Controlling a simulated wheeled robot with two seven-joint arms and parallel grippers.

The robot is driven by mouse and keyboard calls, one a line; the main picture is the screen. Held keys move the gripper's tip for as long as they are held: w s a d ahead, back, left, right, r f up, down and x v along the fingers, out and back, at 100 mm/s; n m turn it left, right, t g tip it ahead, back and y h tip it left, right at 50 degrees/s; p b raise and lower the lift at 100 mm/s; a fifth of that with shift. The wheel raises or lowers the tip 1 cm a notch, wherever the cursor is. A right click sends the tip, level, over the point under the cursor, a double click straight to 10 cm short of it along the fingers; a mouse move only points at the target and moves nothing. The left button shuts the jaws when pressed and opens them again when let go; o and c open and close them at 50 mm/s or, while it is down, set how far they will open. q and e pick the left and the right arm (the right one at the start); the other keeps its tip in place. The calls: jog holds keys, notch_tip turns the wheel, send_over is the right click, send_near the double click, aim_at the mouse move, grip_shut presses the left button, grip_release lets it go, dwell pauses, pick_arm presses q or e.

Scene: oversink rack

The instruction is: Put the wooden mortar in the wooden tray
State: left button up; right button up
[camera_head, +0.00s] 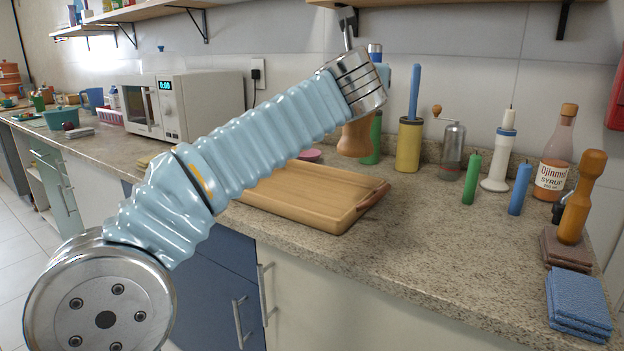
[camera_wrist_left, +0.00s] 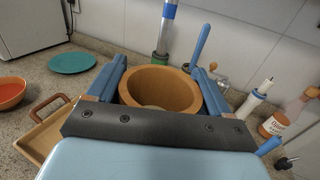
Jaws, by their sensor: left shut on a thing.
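The wooden mortar (camera_wrist_left: 160,88) is a brown round bowl held between the blue fingers of my left gripper (camera_wrist_left: 160,72), which is shut on it. In the head view the lower part of the mortar (camera_head: 356,138) shows below my left wrist, its opening hidden by my arm. The wooden tray (camera_head: 345,205) lies on the counter, partly behind my left arm. The mortar appears beyond the tray's far right end in the head view; its exact height is unclear. The tray's corner and handle show at lower left in the wrist view (camera_wrist_left: 38,138). My right gripper is out of view.
Behind stand a yellow holder (camera_head: 408,147), a grinder (camera_head: 452,152), green and blue candles, a white candle holder (camera_head: 497,165) and a syrup bottle (camera_head: 554,165). The counter's front middle is clear.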

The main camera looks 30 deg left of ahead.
pick_arm(q)
jog(key=w+a+f+b, duration=0.1)
jog(key=w+a+f, duration=0.1)
jog(key=a+f, duration=0.4)
jog(key=w+a+f+b, duration=0.2)
jog(key=a+f, duration=0.5)
jog(key=shift+w+a+b, duration=0.25)
jog(key=shift+b, duration=0.05)
jog(key=shift+f, duration=0.1)
jog(key=o, duration=1.7)
jog(key=shift+c, duration=0.2)
jog(key=shift+o, duration=0.2)
